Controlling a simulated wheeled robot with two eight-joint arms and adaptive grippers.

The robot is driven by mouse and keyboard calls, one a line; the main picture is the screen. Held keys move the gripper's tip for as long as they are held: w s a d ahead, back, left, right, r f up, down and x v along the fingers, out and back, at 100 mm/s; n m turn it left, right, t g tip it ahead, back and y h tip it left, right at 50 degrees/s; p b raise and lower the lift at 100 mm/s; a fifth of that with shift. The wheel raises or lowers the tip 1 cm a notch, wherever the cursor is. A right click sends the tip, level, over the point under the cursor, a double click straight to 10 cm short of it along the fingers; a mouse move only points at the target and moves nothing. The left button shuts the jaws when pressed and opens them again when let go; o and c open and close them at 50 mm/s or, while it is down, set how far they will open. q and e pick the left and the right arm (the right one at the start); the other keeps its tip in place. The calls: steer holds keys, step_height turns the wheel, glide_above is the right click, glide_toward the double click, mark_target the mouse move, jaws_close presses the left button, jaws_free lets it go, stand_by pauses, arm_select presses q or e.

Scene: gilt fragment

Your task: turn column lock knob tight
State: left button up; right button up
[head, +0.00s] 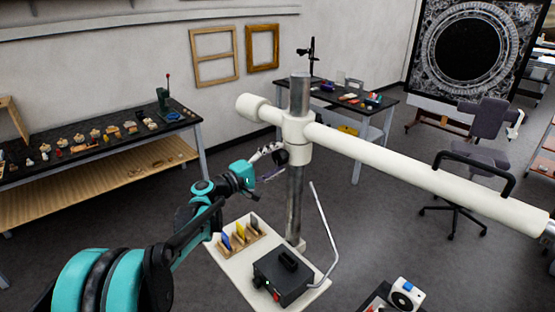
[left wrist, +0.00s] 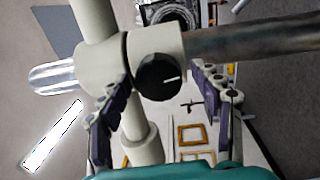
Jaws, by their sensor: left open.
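The column lock knob (head: 281,157) is a small black knob on the white collar (head: 297,138) of the metal column (head: 298,190). In the left wrist view the knob (left wrist: 155,82) is round and black, with a white line pointing right. My left gripper (head: 268,162) is open, just left of the knob. In the left wrist view its dark jointed fingers stand on either side of the knob, with gaps between them and it; contact is not visible. My right gripper is not in view.
A long white boom (head: 410,168) runs from the collar to the lower right. Below, a pale base (head: 222,262) carries a black box (head: 284,277), a small rack of coloured tools (head: 240,237) and a bent thin rod (head: 326,225). A workbench (head: 90,150) stands left.

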arm_select(q)
steer(key=v, duration=1.1)
steer(key=shift+s+a, duration=0.15)
steer(key=s+d+f+m+g+y+b, duration=0.2)
steer(key=s+d+f+g+y+b, duration=0.15)
steer(key=s+f, duration=0.45)
steer(key=s+d+f+m+g+y+b, duration=0.2)
steer(key=s+f+m+y+b, duration=0.15)
steer(key=s+f, duration=0.5)
steer(key=s+a+f+m+y+b, duration=0.2)
steer(key=s+a+f+y, duration=0.1)
steer(key=s+f, duration=0.3)
steer(key=s+a+f+m+y+b, duration=0.1)
steer(key=s+a+f+y+b, duration=0.2)
steer(key=s+a+f, duration=0.2)
steer(key=s+f, duration=0.1)
steer(key=s, duration=0.2)
steer(key=shift+s+a+f+m, duration=0.25)
steer(key=shift+s+f+m, duration=0.05)
steer(key=shift+f+m, duration=0.1)
